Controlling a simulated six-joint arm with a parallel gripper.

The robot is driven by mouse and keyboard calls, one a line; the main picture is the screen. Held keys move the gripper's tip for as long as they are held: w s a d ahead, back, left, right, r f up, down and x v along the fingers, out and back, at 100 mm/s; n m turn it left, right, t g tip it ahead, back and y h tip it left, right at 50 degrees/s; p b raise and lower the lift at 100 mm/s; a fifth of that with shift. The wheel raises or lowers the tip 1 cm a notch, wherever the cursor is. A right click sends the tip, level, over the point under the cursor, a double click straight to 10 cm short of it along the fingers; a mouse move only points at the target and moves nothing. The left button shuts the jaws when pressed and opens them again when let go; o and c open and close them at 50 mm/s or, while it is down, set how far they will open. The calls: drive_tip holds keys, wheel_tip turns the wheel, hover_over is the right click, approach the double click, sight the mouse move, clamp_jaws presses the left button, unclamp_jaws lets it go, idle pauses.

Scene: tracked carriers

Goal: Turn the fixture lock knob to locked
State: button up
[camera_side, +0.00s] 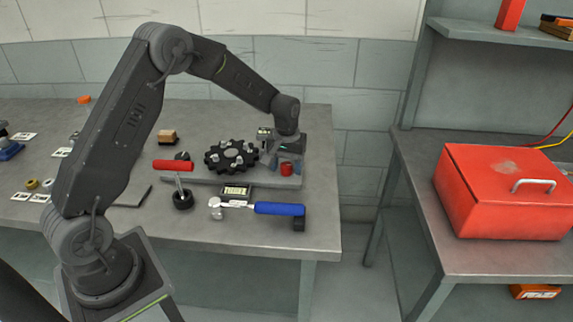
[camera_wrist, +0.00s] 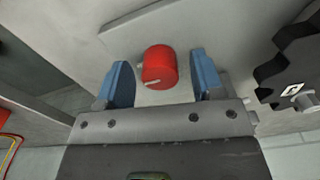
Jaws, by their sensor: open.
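The lock knob is a small red cylinder (camera_side: 287,169) at the right end of the grey fixture plate (camera_side: 208,181) in the side view. In the wrist view the knob (camera_wrist: 159,68) has a pale pointer mark on its near edge. My gripper (camera_side: 288,166) is just above and behind the knob, pointing down. In the wrist view its two blue fingers (camera_wrist: 162,80) are apart, one on each side of the knob, with a gap on both sides. Any lock label beside the knob cannot be read.
A black sprocket (camera_side: 231,156) sits on the plate left of the knob. A blue-handled hammer (camera_side: 257,207), a small display (camera_side: 236,190) and a red-handled lever (camera_side: 173,165) are nearby. A red toolbox (camera_side: 503,190) stands on the right bench, across a gap.

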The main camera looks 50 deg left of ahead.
sight(286, 165)
drive_tip(key=shift+r, duration=0.1)
wheel_tip(286, 165, up, 14)
drive_tip(key=shift+f, duration=0.2)
idle(0.3)
drive_tip(key=s+d+r+m+t, duration=0.1)
drive_tip(key=s+d+r+m, duration=0.15)
drive_tip(key=s+r, duration=0.35)
drive_tip(key=s+d+r+m+t, duration=0.1)
drive_tip(key=s+d+r+t, duration=0.2)
drive_tip(key=s, duration=0.4)
drive_tip(key=s+d+m, duration=0.1)
drive_tip(key=s+d, duration=0.1)
drive_tip(key=s, duration=0.5)
drive_tip(key=s+d+f+m+t, duration=0.1)
drive_tip(key=s+d+m, duration=0.1)
drive_tip(key=s, duration=0.6)
drive_tip(key=shift+d+f+t, duration=0.25)
drive_tip(key=shift+d+t, duration=0.05)
drive_tip(key=shift+d, duration=0.05)
